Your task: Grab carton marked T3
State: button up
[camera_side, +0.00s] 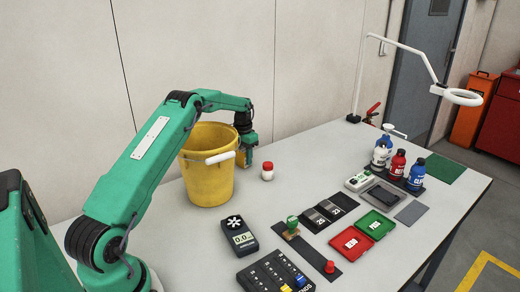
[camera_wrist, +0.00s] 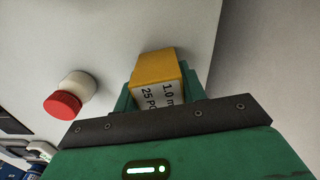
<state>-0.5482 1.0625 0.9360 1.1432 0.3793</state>
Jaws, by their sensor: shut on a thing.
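My gripper (camera_wrist: 157,88) is shut on a carton (camera_wrist: 155,68) in the wrist view. The carton is yellow-orange with a white printed face reading "25 PC" and "1.0 m". It sits between the two green fingers. No T3 mark can be read on the part that shows. In the side view my gripper (camera_side: 247,152) points down just right of the yellow bucket, near the back of the table.
A yellow bucket (camera_side: 207,180) stands left of my gripper. A white jar with a red cap (camera_side: 267,172) stands close on the right, also in the wrist view (camera_wrist: 70,95). A meter (camera_side: 239,234), keypad, red tray (camera_side: 351,243), green tray and bottles (camera_side: 397,165) lie farther forward and right.

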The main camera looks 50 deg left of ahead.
aim_at(244, 149)
jog(key=shift+r, duration=0.1)
jog(key=shift+r, duration=4.95)
